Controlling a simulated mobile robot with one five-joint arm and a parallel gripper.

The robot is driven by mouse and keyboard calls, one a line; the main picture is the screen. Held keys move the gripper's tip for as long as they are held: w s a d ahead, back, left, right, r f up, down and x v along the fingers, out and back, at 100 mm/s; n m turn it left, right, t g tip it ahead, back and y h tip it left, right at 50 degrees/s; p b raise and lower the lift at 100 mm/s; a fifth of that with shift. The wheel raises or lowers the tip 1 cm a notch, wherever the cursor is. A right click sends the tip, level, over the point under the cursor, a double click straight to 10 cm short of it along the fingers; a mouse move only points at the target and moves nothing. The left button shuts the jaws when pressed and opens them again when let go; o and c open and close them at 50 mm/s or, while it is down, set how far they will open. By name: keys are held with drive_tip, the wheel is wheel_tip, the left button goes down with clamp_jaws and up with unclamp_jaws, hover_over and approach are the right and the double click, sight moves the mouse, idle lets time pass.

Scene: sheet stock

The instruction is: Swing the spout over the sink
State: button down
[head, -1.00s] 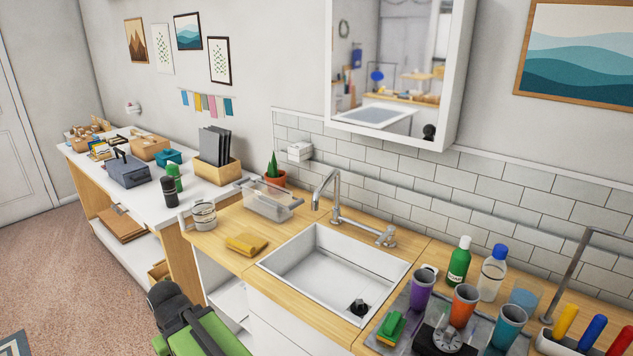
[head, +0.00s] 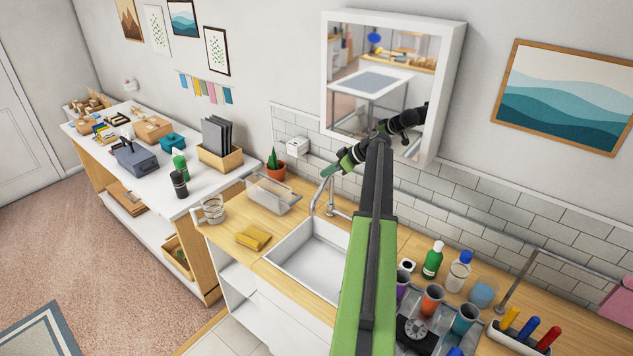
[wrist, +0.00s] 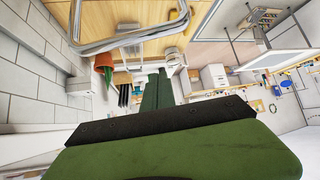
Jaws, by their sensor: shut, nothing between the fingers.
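The chrome spout (head: 313,199) arches up from the tap behind the white sink (head: 303,259). Its outlet end appears by the sink's back left corner; I cannot tell whether it is over the basin or the worktop. My gripper (head: 327,171) is shut and empty, its green fingertips just above the spout's arch in the head view. I cannot tell whether they touch it. In the wrist view the spout tube (wrist: 135,39) crosses just above my closed dark green fingers (wrist: 157,78). My arm hides the right part of the sink and the tap handle.
A mirror cabinet (head: 449,98) hangs close behind my wrist. Cups and bottles, including a green bottle (head: 432,261), crowd the right.

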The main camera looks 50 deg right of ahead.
sight(317, 192)
drive_tip(key=w+f+b, duration=0.1)
drive_tip(key=f+b, duration=0.1)
drive_tip(key=f, duration=0.1)
drive_tip(key=w+a+f+b, duration=0.1)
drive_tip(key=f+b, duration=0.1)
drive_tip(key=b, duration=0.1)
drive_tip(key=w+f+b, duration=0.2)
drive_tip(key=f+b, duration=0.1)
drive_tip(key=shift+a+f, duration=0.3)
drive_tip(key=shift+a, duration=0.1)
drive_tip(key=shift+s+d, duration=0.1)
drive_tip(key=shift+s, duration=0.2)
drive_tip(key=shift+w, duration=0.1)
